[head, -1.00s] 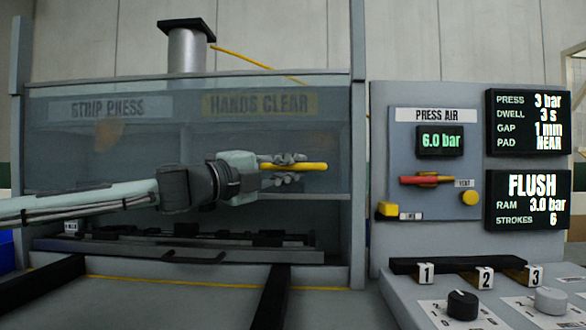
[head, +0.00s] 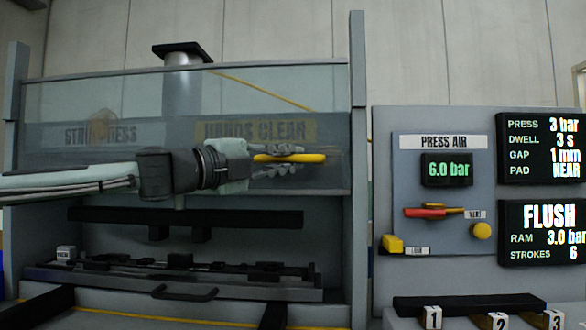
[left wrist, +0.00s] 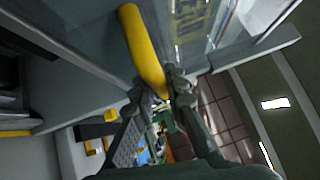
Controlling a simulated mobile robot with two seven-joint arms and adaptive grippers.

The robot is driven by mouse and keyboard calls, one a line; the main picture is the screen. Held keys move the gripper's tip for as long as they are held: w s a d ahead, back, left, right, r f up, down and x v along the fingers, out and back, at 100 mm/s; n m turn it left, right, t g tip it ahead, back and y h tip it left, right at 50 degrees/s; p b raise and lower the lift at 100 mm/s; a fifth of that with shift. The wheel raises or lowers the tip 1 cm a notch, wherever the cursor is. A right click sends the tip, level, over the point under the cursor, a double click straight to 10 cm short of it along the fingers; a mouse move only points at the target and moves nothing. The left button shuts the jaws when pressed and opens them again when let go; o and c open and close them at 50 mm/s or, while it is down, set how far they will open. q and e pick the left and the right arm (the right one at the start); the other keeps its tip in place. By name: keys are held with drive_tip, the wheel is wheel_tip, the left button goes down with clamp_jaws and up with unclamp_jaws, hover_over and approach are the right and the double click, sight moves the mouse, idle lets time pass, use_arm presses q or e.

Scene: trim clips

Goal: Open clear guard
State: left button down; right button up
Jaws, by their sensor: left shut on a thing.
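The clear guard (head: 100,95) is a see-through pane across the front of the press, between two grey posts. It stands partly raised, with open space under its lower edge. Its yellow handle (head: 318,158) is on the right part of the pane. My left gripper (head: 285,160) is shut on the handle in the head view. The left wrist view also shows the yellow handle (left wrist: 140,40) between the fingers (left wrist: 163,100). My forearm covers part of the pane's left side. My right gripper is out of view.
Below the guard, a dark bar (head: 240,218) hangs over the press bed with a black-handled tray (head: 185,292). The right post (head: 358,150) stands close to my gripper. Right of it is the control panel, with a red lever (head: 425,212) and displays.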

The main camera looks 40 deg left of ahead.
use_arm(q)
drive_tip(key=shift+r, duration=0.1)
drive_tip(key=c, duration=1.5)
unclamp_jaws()
drive_tip(key=shift+c, duration=0.2)
drive_tip(key=shift+s, duration=0.1)
drive_tip(key=v, duration=1.2)
